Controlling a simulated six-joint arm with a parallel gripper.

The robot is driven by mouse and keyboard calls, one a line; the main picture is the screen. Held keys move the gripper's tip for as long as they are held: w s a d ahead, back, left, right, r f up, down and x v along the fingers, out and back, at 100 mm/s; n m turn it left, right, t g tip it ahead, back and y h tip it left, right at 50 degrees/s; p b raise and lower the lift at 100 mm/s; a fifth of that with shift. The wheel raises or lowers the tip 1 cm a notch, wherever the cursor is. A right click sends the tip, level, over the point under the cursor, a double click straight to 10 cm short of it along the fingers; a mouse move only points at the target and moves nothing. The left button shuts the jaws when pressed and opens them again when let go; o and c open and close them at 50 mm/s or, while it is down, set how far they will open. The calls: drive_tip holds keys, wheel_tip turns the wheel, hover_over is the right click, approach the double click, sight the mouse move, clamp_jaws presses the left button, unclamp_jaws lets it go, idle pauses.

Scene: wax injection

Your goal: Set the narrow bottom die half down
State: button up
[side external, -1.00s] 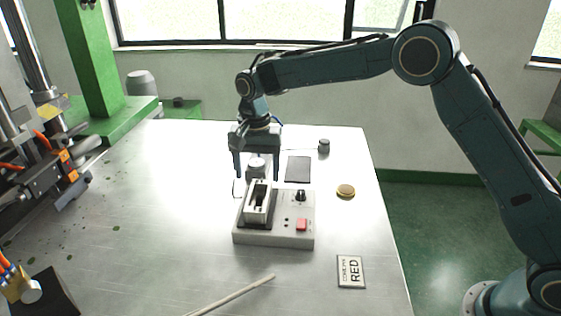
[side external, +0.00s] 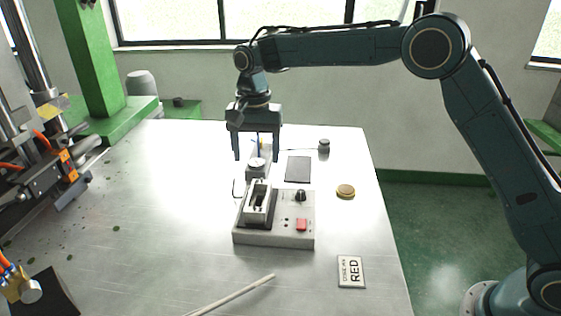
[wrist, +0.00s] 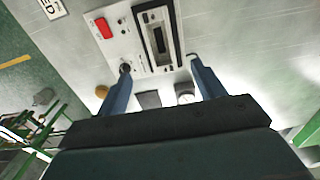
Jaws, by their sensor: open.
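A narrow pale block with a long dark slot (side external: 257,203), which looks like the narrow bottom die half, rests on the left part of a grey control unit (side external: 273,240). It also shows in the wrist view (wrist: 157,38), above and between my fingertips in the picture. My gripper (side external: 257,158) is open, with its two fingers pointing down. It is raised above and behind the block, apart from it. In the wrist view my gripper (wrist: 160,67) has nothing between its fingers.
The unit has a black knob (side external: 300,195) and a red switch (side external: 302,224). Behind it are a round gauge-like part (side external: 257,163) and a dark flat plate (side external: 298,169).

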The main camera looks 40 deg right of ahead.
drive_tip(key=s+d+r+n+t, duration=0.1)
drive_tip(key=s+d+r+n, duration=0.1)
drive_tip(key=s+d+r, duration=0.55)
drive_tip(key=s+d+r+n+t, duration=0.2)
drive_tip(key=s+r, duration=0.3)
drive_tip(key=s, duration=0.5)
drive_tip(key=s+d+f+n+t, duration=0.1)
drive_tip(key=s+d+f+n, duration=0.1)
drive_tip(key=s, duration=0.7)
drive_tip(key=s+d+f+n+t, duration=0.1)
drive_tip(key=s+d+f+n, duration=0.1)
drive_tip(key=s, duration=0.8)
drive_tip(key=shift+s+d+n+t, duration=0.15)
drive_tip(key=shift+d+n+t, duration=0.15)
drive_tip(key=shift+d+n, duration=0.2)
